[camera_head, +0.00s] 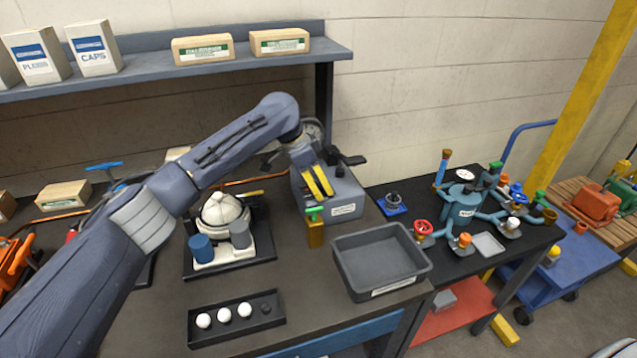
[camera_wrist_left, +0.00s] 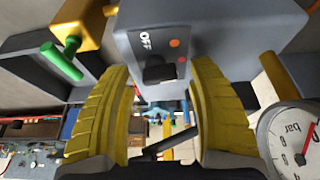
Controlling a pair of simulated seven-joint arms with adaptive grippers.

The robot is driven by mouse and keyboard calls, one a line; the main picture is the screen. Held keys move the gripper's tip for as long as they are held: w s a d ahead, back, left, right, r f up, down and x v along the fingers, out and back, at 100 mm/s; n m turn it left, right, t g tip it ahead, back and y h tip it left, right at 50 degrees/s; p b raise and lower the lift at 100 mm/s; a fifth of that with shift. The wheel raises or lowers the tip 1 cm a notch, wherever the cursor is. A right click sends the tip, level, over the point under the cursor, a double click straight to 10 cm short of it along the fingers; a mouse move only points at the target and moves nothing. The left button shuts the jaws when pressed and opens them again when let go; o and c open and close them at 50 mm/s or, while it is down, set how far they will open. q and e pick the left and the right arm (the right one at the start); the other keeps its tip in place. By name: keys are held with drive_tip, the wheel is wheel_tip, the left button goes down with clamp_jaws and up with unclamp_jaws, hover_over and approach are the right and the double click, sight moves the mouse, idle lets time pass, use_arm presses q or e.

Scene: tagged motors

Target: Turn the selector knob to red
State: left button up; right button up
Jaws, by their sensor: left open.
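The selector knob (camera_wrist_left: 159,70) is a black knob on a grey box in the left wrist view. The word OFF, an orange dot (camera_wrist_left: 175,43) and a red dot (camera_wrist_left: 182,59) are printed beside it. Which mark it points to cannot be told. The grey box (camera_head: 347,196) stands on the bench in the head view, where the knob is not clearly seen. My left gripper (camera_head: 318,181) is over the box from above. Its yellow fingers are open, one on each side of the knob in the left wrist view (camera_wrist_left: 162,76); contact cannot be told. My right gripper is out of view.
A brass valve with a green handle (camera_head: 315,228) stands in front of the box. A grey bin (camera_head: 378,262) is at its right front. A white domed assembly (camera_head: 222,215) is to the left. A pressure gauge (camera_wrist_left: 290,140) is close by in the left wrist view.

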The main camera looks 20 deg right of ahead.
use_arm(q)
drive_tip(key=v, duration=1.2)
drive_tip(key=shift+r, duration=0.1)
